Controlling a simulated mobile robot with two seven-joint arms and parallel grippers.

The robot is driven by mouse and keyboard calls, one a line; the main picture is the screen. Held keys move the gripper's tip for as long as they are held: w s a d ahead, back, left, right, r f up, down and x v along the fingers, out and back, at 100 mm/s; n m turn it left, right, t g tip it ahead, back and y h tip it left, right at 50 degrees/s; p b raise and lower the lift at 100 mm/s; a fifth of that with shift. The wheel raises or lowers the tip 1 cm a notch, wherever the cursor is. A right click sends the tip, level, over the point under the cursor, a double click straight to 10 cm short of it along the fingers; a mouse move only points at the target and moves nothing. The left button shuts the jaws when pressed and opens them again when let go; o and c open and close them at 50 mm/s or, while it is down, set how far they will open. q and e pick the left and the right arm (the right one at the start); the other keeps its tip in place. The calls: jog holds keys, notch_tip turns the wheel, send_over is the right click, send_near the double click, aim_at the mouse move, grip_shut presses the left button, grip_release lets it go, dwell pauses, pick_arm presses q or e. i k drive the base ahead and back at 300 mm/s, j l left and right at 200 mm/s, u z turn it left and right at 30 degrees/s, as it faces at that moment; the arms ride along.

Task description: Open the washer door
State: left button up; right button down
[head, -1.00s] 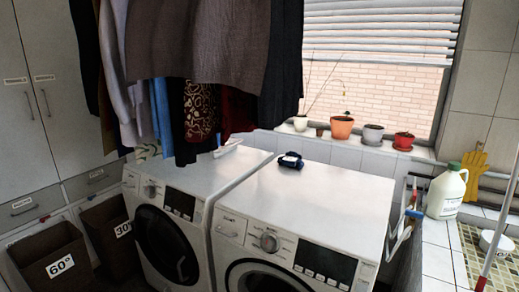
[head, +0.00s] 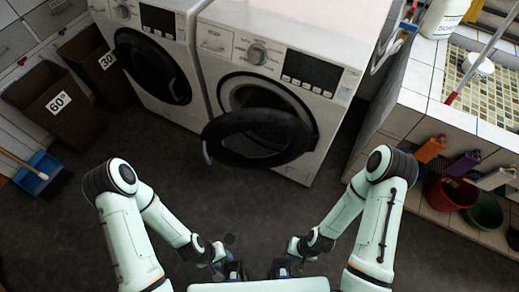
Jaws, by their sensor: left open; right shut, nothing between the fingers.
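The right white washer (head: 335,75) faces me. Its round dark door (head: 258,138) hangs open, swung out toward me, with the handle at its left edge. The drum opening shows behind and above it. The left white machine (head: 180,22) has a round dark door (head: 152,65) that looks shut. My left gripper (head: 235,270) is open, low in the picture in front of my body. My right gripper (head: 282,268) is shut and empty, close beside it. Both are well short of the washer door and touch nothing that I can see.
Dark floor (head: 200,165) lies clear between me and the machines. Brown laundry bins (head: 65,110) and a blue dustpan (head: 42,172) stand at the left. A tiled sink counter (head: 410,110) is at the right, with a red bucket (head: 452,193) and a green bucket (head: 485,212) on its lower ledge.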

aim_at(239, 138)
jog(key=z, duration=0.35)
jog(key=i+j+z, duration=0.1)
jog(key=j+z, duration=0.2)
jog(key=j, duration=0.2)
jog(key=i+j+z, duration=0.1)
jog(key=j+z, duration=0.2)
jog(key=j, duration=0.25)
jog(key=j+z, duration=0.2)
jog(key=j, duration=2.5)
jog(key=z, duration=0.05)
